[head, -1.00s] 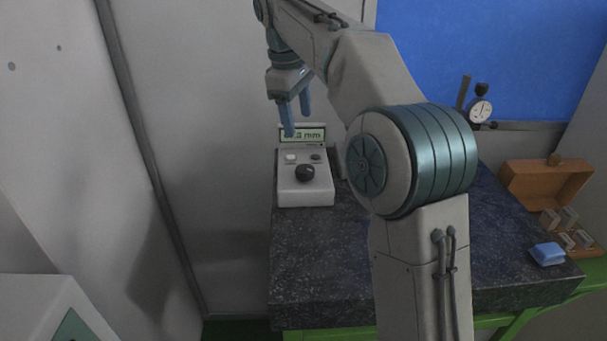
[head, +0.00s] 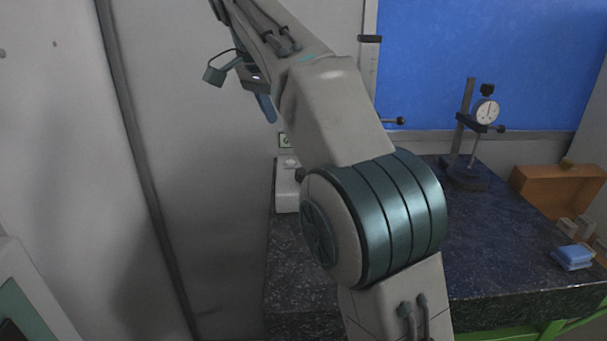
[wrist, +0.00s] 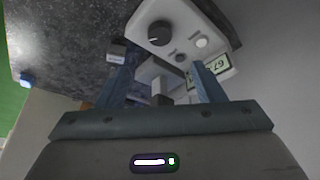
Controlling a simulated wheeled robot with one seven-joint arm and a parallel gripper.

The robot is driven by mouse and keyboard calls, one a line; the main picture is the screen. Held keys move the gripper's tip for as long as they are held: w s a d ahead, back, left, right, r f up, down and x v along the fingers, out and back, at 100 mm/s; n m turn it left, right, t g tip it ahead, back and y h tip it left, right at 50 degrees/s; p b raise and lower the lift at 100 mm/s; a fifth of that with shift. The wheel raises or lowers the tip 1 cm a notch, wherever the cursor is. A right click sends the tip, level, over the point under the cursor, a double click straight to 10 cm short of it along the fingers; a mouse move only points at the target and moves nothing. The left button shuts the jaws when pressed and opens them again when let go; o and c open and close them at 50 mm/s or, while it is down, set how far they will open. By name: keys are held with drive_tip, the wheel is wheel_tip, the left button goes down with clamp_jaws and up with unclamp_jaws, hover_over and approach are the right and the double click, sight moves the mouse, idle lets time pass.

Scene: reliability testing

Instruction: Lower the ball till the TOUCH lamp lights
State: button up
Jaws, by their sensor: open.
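A pale control box (head: 287,190) stands on the dark stone slab, mostly hidden behind my arm in the head view. In the wrist view the box (wrist: 180,30) shows a black knob (wrist: 160,33), a white round button or lamp (wrist: 201,42), a smaller grey round part (wrist: 180,58) and a digital display (wrist: 222,68). I cannot tell which part is the TOUCH lamp or whether it is lit. I cannot make out the ball. My gripper (wrist: 160,68) is open, with the box beyond its fingers. In the head view my gripper (head: 266,110) shows only partly.
A dial gauge on a stand (head: 486,110) stands at the back of the slab (head: 500,260). An open wooden box (head: 545,190) and a blue cloth (head: 572,257) lie at the right. A black rod with a knob (head: 395,121) shows behind my arm.

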drive_tip(key=b+x, duration=0.3)
drive_tip(key=x, duration=1)
drive_tip(key=shift+w+d+f, duration=0.1)
drive_tip(key=shift+d+f, duration=0.1)
drive_tip(key=shift+f, duration=0.15)
drive_tip(key=c, duration=1)
